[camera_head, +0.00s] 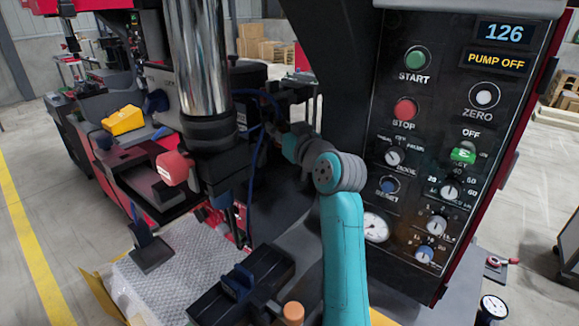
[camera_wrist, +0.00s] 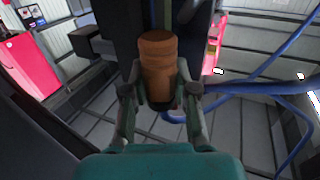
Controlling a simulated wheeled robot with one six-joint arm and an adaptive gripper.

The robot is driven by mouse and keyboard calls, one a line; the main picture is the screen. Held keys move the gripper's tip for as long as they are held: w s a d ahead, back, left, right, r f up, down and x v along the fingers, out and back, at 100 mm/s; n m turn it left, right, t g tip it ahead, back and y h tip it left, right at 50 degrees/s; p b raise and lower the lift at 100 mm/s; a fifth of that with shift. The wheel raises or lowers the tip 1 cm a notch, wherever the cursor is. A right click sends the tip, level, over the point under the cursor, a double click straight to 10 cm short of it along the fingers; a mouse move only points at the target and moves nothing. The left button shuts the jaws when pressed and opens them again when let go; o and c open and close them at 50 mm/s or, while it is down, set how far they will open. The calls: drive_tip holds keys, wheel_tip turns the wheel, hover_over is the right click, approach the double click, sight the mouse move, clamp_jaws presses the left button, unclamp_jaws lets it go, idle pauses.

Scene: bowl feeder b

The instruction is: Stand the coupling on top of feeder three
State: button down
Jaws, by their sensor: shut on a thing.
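My gripper (camera_wrist: 161,82) is shut on a brown-orange cylinder with a narrower neck, which looks like the coupling (camera_wrist: 158,55). The fingers press on its two sides, and a dark round end shows below it. In the head view my gripper (camera_head: 275,131) is small and mostly hidden by my teal arm, close to dark machinery and blue hoses; the coupling cannot be made out there. I cannot tell which thing is feeder three, and no label for it is readable.
A black control panel (camera_head: 450,120) reading 126 and PUMP OFF stands right of my arm. A chrome column (camera_head: 197,60) stands to the left. Blue hoses (camera_wrist: 250,88) run close to the right of my gripper. A patterned metal plate (camera_head: 170,285) and an orange-topped cylinder (camera_head: 293,313) lie in front.

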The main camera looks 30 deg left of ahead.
wheel_tip(320, 180, down, 8)
drive_tip(key=shift+f, duration=0.25)
drive_tip(key=shift+f, duration=0.15)
drive_tip(key=c, duration=0.9)
unclamp_jaws()
drive_tip(key=shift+d, duration=0.1)
